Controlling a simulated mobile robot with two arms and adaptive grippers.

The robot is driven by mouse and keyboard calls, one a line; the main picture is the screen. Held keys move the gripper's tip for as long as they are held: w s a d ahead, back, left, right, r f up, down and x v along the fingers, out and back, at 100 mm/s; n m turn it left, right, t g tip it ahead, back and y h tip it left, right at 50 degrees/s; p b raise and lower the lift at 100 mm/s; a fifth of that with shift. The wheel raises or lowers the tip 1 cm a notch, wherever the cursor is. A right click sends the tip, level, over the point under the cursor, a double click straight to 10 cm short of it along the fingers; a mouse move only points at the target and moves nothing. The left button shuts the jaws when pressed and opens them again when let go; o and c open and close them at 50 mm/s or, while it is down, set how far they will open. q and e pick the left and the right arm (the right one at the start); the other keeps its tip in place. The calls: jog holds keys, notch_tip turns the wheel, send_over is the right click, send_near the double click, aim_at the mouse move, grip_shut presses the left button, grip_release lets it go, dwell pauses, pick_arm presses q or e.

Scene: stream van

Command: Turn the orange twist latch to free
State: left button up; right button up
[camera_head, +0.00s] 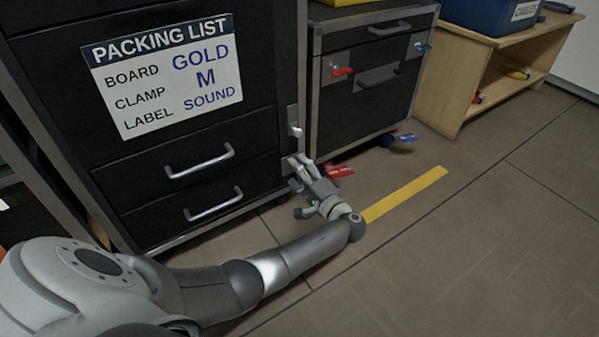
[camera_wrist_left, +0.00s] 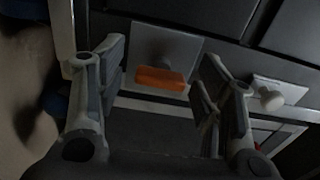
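The orange twist latch (camera_wrist_left: 160,78) shows in the left wrist view as a short orange bar lying sideways on a grey metal plate (camera_wrist_left: 180,48). My left gripper (camera_head: 299,171) is low beside the right edge of the black drawer cabinet (camera_head: 260,140) in the head view. In the left wrist view its two fingers are spread, one on each side of the latch, with gaps on both sides. It holds nothing. The latch cannot be made out in the head view. My right gripper is not in view.
A white knob (camera_wrist_left: 270,98) on a pale plate sits right of the latch in the left wrist view. A second black cabinet (camera_head: 372,85) with red and blue parts stands close by. A wooden shelf (camera_head: 450,75) is farther right.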

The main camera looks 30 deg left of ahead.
pick_arm(q)
jog(key=v, duration=0.7)
jog(key=shift+d, duration=0.2)
dwell(0.5)
